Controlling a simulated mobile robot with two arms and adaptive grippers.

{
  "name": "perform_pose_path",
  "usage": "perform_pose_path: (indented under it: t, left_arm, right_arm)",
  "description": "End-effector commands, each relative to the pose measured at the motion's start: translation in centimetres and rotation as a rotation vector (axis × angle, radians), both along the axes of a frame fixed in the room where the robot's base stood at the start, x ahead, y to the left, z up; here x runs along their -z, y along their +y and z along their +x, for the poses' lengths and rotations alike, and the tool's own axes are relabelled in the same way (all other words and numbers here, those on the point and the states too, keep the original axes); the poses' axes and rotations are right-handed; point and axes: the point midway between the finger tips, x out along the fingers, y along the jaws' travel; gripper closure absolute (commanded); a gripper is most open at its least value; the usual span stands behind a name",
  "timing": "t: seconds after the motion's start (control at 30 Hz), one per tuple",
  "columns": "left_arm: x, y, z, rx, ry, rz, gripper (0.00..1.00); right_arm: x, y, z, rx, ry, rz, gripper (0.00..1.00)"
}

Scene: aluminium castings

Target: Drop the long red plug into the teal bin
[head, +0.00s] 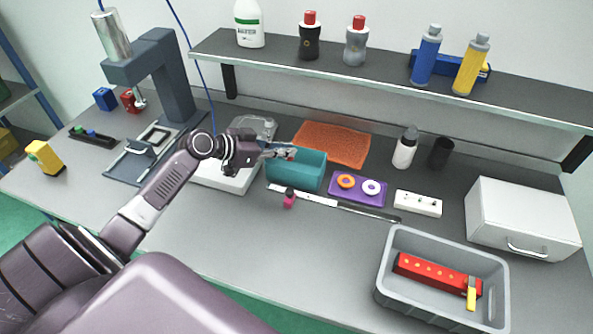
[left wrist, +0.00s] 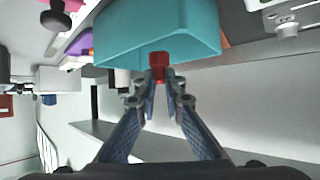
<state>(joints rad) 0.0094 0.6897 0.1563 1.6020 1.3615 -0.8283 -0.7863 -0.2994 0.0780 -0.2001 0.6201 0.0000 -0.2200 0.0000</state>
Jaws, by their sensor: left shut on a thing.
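My left gripper (head: 290,153) is shut on the red plug. In the left wrist view the fingertips (left wrist: 162,84) pinch the red plug (left wrist: 159,60), whose end sticks out past them. The teal bin (head: 297,177) stands on the bench, and the gripper is at its upper left rim in the head view. In the left wrist view the teal bin (left wrist: 150,30) fills the top, with the plug overlapping its edge. The plug's full length is hidden, and I cannot tell whether it is over the opening. My right gripper is not in view.
A purple tray (head: 357,200) with two rings stands right of the bin, and an orange mat (head: 333,144) lies behind. A white scale (head: 225,176) is to the left. A grey crate (head: 397,245) holds a red block. The front middle of the bench is clear.

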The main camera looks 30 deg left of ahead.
Motion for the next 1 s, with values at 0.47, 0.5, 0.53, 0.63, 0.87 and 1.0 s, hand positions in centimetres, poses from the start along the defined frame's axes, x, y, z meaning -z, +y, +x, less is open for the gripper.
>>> perform_pose_path:
  t: [0.47, 0.5, 0.53, 0.63, 0.87, 1.0]
  left_arm:
    - [-0.1, 0.0, 0.0, 0.0, 0.0, 0.0, 0.71]
    - [-0.1, 0.0, 0.0, 0.0, 0.0, 0.0, 0.71]
    - [-0.1, 0.0, 0.0, 0.0, 0.0, 0.0, 0.71]
    - [-0.1, 0.0, 0.0, 0.0, 0.0, 0.0, 0.71]
    - [-0.9, 0.9, -1.8, -0.001, 0.002, 0.002, 0.71]
    - [-2.1, 1.9, -3.8, 0.0, 0.004, 0.002, 0.71]
  right_arm:
    - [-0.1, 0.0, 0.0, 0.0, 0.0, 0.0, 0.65]
    - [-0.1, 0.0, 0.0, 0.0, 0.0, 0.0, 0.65]
    - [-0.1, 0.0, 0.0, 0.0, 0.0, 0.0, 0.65]
    - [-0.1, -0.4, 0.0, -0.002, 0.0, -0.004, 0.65]
    - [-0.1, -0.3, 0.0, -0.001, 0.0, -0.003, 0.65]
    - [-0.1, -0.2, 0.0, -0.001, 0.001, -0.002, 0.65]
